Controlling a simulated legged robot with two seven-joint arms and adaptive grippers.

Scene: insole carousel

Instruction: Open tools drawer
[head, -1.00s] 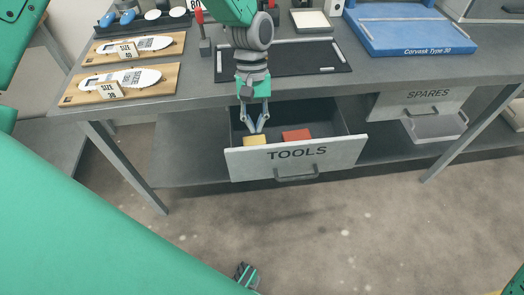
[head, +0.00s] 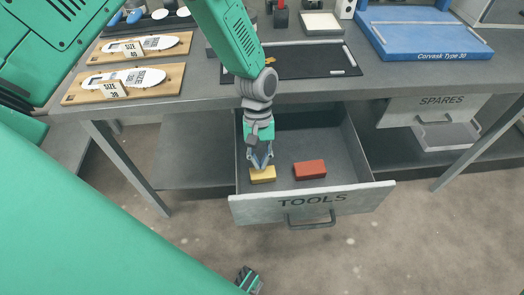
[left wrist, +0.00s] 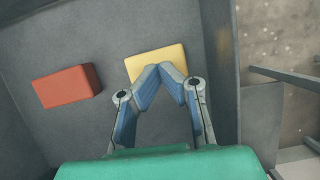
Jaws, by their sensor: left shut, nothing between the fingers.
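The tools drawer (head: 361,199) stands pulled well out from under the bench, its grey front lettered TOOLS with a dark bar handle (head: 312,222). Inside lie a yellow block (head: 262,175) and a red block (head: 310,169). Both blocks also show in the left wrist view, the yellow one (left wrist: 156,58) and the red one (left wrist: 66,86). My left gripper (head: 261,163) is inside the drawer, pointing down over the yellow block, with its fingertips together and nothing between them. Whether the tips touch the block is unclear. A gripper part, likely my right gripper (head: 249,281), shows at the bottom edge.
The workbench top (head: 215,91) holds insole boards at left, a dark mat (head: 300,62) and a blue tray (head: 425,35) at right. A SPARES drawer (head: 437,108) is at the right under the bench. The floor in front is clear.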

